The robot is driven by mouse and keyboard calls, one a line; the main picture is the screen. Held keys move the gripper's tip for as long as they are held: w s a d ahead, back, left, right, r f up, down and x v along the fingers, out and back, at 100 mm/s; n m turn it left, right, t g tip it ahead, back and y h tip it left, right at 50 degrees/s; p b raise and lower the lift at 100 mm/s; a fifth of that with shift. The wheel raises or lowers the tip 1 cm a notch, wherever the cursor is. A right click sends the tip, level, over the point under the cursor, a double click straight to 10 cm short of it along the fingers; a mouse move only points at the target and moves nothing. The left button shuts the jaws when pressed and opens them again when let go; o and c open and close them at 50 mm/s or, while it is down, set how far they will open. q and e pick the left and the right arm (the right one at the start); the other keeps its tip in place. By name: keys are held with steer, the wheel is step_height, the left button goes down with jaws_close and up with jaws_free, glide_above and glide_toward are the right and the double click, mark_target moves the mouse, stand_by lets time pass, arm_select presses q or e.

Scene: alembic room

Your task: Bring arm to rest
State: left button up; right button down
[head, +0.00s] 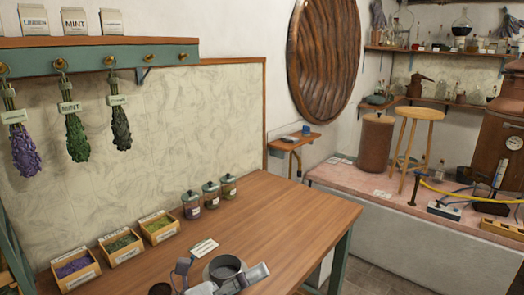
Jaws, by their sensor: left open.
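My left gripper (221,275) shows at the bottom edge of the head view, over the front part of the wooden table (270,215). Its grey fingers are spread apart, and it is open. A dark round dish (224,266) shows between the fingers; I cannot tell whether they touch it. Most of my left arm is below the picture. My right gripper is not in view.
Three open boxes of herbs (122,244) and three lidded jars (210,195) line the table's back. A small label card (204,247) lies nearby. Herb bunches (75,135) hang above. The table's right part is clear. A stool (415,130) stands on the pink bench (370,190).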

arm_select(q)
steer(key=w+a+f+n+t+y, duration=0.25)
steer(key=a+n+t+y, duration=0.85)
steer(key=n, duration=1)
steer(key=s+a+f+n+g+y, duration=0.3)
steer(key=a+f+n+y, duration=0.15)
steer(key=f, duration=0.25)
steer(key=s+a+f+n+g+y, duration=0.3)
steer(key=f+n+y, duration=0.1)
steer(key=f+n, duration=0.25)
steer(key=s+f+n+g+h, duration=0.1)
steer(key=s+f+n+g, duration=0.1)
steer(key=s+f+g, duration=0.6)
steer(key=s+f+n+g, duration=0.2)
steer(key=s+f+n, duration=0.15)
steer(key=s, duration=0.85)
step_height(320, 180, down, 26)
steer(key=s+f+m+g, duration=0.1)
steer(key=s+a+f, duration=0.1)
steer(key=s+f, duration=0.6)
steer(key=s, duration=0.1)
steer(key=s+a+f+g, duration=0.1)
steer(key=s+a+f, duration=0.1)
steer(key=s+f, duration=0.6)
steer(key=shift+s+a+g, duration=0.25)
steer(key=shift+s+g, duration=0.05)
steer(key=shift+m, duration=0.25)
